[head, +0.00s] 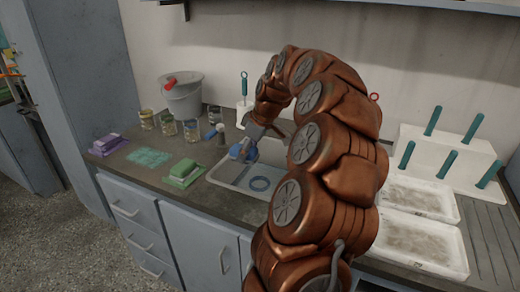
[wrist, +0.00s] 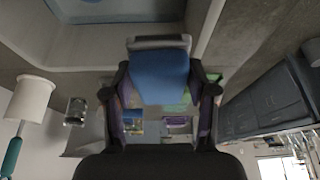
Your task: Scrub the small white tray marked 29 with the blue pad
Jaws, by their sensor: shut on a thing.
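My gripper (head: 246,150) is shut on the blue pad (head: 238,153), above the left part of the sink basin. In the wrist view the blue pad (wrist: 160,77), with a grey edge, sits between the two fingers (wrist: 160,108). Two white trays with brown dirt lie on the right of the counter: a back tray (head: 392,205) and a front tray (head: 375,240). No number is legible on either, so I cannot tell which is 29. My arm hides part of the counter and the trays' left side.
A green pad (head: 184,171), a purple pad (head: 108,143), several jars (head: 168,126) and a grey bucket (head: 182,102) stand at left.

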